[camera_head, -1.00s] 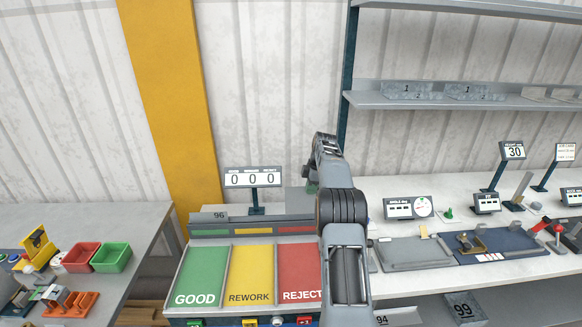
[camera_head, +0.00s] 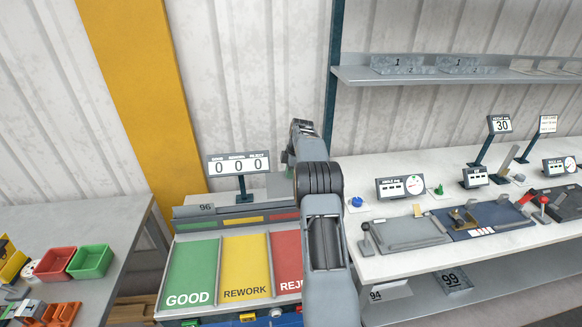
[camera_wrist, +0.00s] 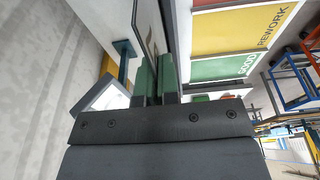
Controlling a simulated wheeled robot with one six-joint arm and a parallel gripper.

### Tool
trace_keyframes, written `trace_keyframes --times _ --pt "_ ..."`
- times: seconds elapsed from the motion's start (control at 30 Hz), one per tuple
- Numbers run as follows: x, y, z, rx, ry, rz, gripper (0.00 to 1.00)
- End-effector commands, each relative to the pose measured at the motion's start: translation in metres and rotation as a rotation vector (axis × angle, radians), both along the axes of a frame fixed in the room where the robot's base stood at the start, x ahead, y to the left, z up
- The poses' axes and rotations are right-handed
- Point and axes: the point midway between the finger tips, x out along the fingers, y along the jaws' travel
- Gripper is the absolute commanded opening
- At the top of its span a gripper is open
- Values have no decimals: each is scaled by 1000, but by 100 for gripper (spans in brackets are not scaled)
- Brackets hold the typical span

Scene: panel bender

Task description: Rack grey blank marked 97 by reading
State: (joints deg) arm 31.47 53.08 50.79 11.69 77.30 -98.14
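My gripper (camera_wrist: 157,80) has its two green fingers close together in the wrist view, with a thin grey plate (camera_wrist: 153,30) edge-on between them. No number can be read on this plate. In the head view my gripper (camera_head: 289,160) is mostly hidden behind my arm, above the back of the sorting station, where a grey surface (camera_head: 279,187) shows. Number plates read 96 (camera_head: 206,209) behind the station, and 94 (camera_head: 376,295) and 99 (camera_head: 452,278) on the lower shelf. The angle display (camera_head: 403,187) is on the bench; its reading is too small to tell.
The station has green GOOD (camera_head: 190,275), yellow REWORK (camera_head: 246,267) and red REJECT (camera_head: 284,262) lanes, the last partly behind my arm. A counter display (camera_head: 239,164) reading 0 0 0 stands behind them. Red (camera_head: 50,264) and green (camera_head: 90,261) bins are left. A shelf (camera_head: 450,75) hangs right.

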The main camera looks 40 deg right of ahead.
Motion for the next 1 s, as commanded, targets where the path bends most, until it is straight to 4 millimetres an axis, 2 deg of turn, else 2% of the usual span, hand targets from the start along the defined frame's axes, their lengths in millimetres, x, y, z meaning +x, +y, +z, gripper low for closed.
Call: trace_keyframes --times 0.03,0.43,0.7,1.0 --pt "0 0 -15 -1 -1 1 0" --pt "0 1 -65 0 0 1 0" --pt "1 1 -84 0 1 2 0" --pt "1 1 -91 0 0 2 0"
